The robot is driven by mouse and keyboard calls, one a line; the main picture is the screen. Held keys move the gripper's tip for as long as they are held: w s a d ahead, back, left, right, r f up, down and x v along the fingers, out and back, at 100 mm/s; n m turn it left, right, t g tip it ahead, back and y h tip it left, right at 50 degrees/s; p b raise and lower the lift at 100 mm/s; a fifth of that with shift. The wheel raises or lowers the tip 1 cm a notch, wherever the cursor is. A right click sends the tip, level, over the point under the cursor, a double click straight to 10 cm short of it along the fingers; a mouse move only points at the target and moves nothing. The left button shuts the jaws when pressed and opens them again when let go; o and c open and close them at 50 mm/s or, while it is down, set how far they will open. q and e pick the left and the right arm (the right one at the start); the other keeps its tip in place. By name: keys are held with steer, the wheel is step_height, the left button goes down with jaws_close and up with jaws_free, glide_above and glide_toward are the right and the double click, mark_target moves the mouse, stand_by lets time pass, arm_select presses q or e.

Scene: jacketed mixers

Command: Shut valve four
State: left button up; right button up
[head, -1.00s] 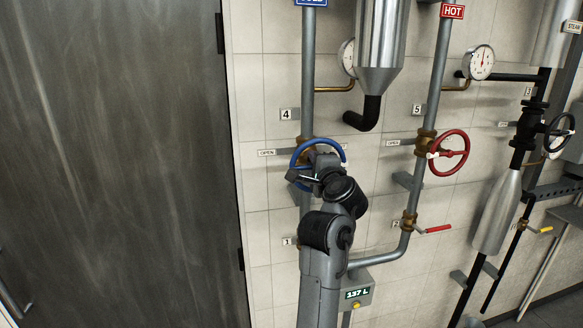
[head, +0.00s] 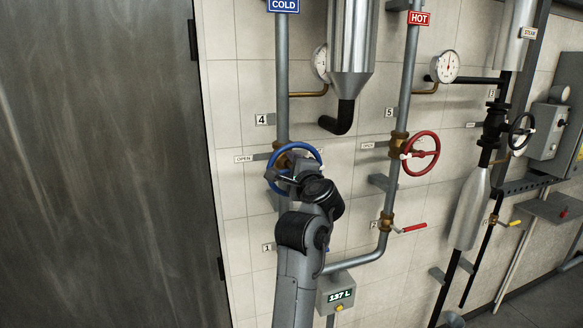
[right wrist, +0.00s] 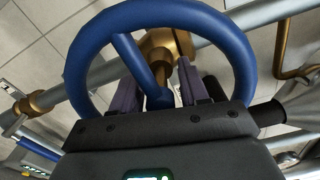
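Valve four is the blue handwheel (head: 313,151) on the grey pipe under the COLD sign, beside the label 4 (head: 262,120). An OPEN plate (head: 244,159) is beside it. My right gripper (head: 287,179) is at the wheel's lower part in the head view. In the right wrist view, the blue wheel (right wrist: 80,62) fills the upper picture. The two fingers of the right gripper (right wrist: 160,85) stand apart inside the rim, with a spoke and the brass hub between them. I cannot tell whether they touch it. My left gripper is not in view.
A red handwheel (head: 432,154) marked 5 is to the right, with a red lever valve (head: 410,228) below it. A grey meter box (head: 335,293) reads 137 L. A dark metal door (head: 100,160) fills the left side.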

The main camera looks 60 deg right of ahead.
steer(key=shift+s+a+r, duration=0.1)
steer(key=shift+s+a, duration=0.25)
steer(key=shift+s, duration=0.1)
steer(key=p+v, duration=0.3)
steer(key=v, duration=0.6)
steer(key=shift+s+a, duration=0.25)
steer(key=shift+s, duration=0.05)
steer(key=shift+f, duration=0.2)
